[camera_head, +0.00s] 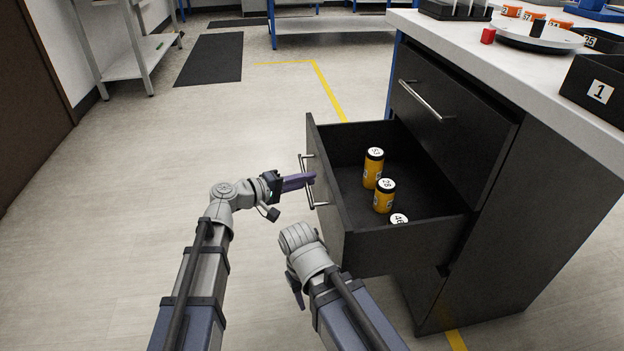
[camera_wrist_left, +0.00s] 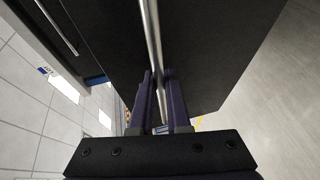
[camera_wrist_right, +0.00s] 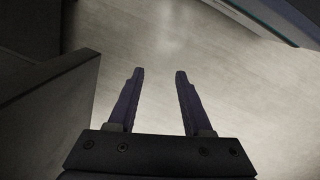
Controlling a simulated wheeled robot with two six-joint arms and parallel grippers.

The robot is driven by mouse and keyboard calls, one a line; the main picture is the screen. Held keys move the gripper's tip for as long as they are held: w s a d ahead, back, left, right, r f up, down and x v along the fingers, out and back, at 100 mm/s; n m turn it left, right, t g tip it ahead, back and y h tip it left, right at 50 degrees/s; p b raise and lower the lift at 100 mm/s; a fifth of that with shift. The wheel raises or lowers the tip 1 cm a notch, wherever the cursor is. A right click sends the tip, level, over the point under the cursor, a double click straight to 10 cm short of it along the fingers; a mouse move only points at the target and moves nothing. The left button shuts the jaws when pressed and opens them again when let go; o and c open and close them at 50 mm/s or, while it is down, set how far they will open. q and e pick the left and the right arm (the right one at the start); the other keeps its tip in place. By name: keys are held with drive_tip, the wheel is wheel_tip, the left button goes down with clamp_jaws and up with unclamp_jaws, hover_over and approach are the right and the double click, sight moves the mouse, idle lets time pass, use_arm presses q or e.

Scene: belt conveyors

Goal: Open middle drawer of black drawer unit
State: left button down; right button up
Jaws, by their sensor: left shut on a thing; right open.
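The black drawer unit (camera_head: 552,190) stands at the right. Its middle drawer (camera_head: 337,225) is pulled far out and holds orange bottles with white numbered lids (camera_head: 373,168). The drawer's silver bar handle (camera_head: 306,170) is on its front. My left gripper (camera_head: 308,180) is at this handle; in the left wrist view its purple fingers lie on both sides of the bar (camera_wrist_left: 153,45), shut on it.
The top drawer (camera_head: 440,120) is closed, with a bar handle. The floor left of the drawer is free.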

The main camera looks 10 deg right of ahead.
idle(0.3)
use_arm(q)
drive_tip(key=c, duration=0.9)
unclamp_jaws()
drive_tip(key=p+v, duration=0.1)
drive_tip(key=v, duration=0.6)
drive_tip(key=shift+s+a, duration=0.15)
drive_tip(key=shift+a, duration=0.2)
